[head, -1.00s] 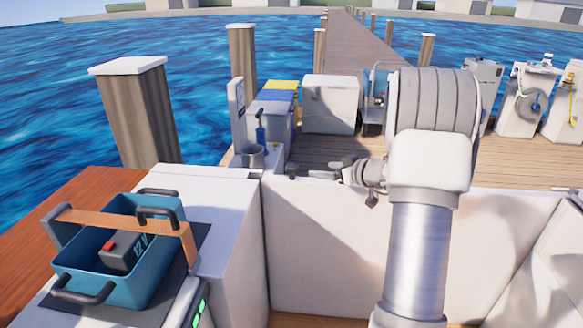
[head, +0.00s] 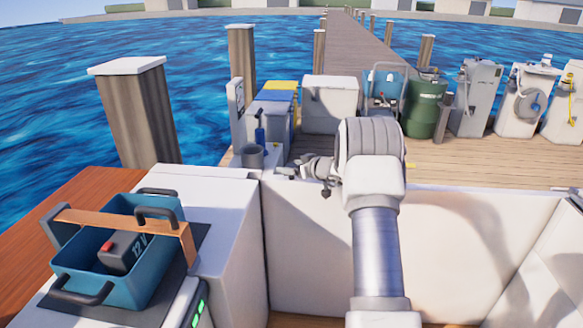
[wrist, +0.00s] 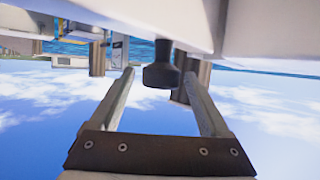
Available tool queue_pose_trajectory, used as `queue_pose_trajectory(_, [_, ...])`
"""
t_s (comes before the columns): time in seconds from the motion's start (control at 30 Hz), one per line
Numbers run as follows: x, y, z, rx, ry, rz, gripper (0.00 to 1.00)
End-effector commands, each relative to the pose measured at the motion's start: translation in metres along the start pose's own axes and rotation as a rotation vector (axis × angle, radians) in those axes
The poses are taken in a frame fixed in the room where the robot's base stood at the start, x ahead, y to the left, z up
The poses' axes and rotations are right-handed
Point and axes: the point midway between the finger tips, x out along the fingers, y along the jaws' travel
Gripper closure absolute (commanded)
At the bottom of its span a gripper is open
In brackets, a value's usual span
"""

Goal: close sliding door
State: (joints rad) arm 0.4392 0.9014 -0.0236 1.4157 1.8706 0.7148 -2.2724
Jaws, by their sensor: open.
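My gripper (head: 288,172) is at the top edge of the white panel (head: 315,250) in the head view, near its left end. In the wrist view my gripper (wrist: 159,77) is open, with its two fingers apart. A dark round knob (wrist: 161,76) shows between the fingertips, hanging from a white surface (wrist: 265,30) in this inverted view. No contact between fingers and knob can be made out. I cannot tell for certain which white surface is the sliding door.
A white counter (head: 225,225) at left carries a blue battery box (head: 150,285). A grey cup (head: 252,156) stands close to the gripper's left. Bins (head: 270,110), a white cooler (head: 331,105) and a green barrel (head: 425,108) stand on the dock beyond.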

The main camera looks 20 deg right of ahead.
Motion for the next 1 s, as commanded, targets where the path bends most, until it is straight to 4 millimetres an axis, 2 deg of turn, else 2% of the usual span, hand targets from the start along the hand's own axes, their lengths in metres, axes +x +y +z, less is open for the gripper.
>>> queue_pose_trajectory(0.27, [0.0017,-0.0005,0.0003,0.001,0.0,-0.001,0.2])
queue_pose_trajectory(0.37, [0.0016,-0.0004,0.0003,0.001,0.0,-0.001,0.34])
queue_pose_trajectory(0.73, [0.0014,-0.0003,0.0002,0.001,0.0,-0.001,1.0])
queue_pose_trajectory(1.0, [0.0013,-0.0003,0.0002,0.001,0.0,-0.001,1.0])
